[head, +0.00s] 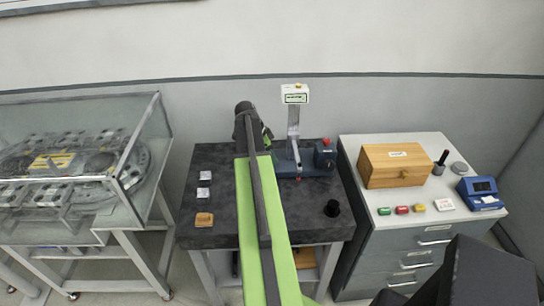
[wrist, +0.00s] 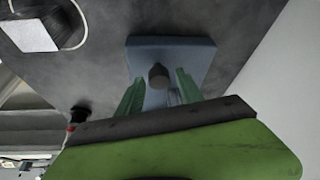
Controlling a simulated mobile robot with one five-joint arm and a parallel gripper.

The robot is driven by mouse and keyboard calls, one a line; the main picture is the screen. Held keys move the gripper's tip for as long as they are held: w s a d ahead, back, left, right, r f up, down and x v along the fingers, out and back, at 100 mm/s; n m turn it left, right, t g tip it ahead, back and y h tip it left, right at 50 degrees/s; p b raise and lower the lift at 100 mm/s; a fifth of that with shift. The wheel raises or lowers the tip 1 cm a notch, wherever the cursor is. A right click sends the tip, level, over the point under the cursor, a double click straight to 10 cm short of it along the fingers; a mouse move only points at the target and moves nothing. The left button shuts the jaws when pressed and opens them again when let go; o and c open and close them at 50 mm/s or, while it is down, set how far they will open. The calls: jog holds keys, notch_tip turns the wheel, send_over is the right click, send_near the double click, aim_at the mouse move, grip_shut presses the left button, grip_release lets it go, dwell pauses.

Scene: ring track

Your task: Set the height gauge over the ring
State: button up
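The height gauge, as far as I can tell, is the upright device with a white display head (head: 295,94), a grey column and a blue base on the dark table (head: 222,160). My gripper (head: 266,135) is just left of its column in the head view. In the wrist view my gripper's green fingers (wrist: 160,92) are apart, with a blue block (wrist: 200,52) bearing a grey knob (wrist: 158,74) beyond and between them. No contact shows. A small black round piece (head: 332,208) stands at the table's right front; I cannot tell whether it is the ring.
A wooden box (head: 397,165), a blue device (head: 480,193) and small coloured blocks sit on the grey cabinet at right. A glass-covered case (head: 80,170) stands at left. A tan block (head: 204,219) and two small pale packets lie on the table's left side.

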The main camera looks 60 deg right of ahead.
grip_shut()
jog(key=shift+w, duration=0.1)
dwell(1.1)
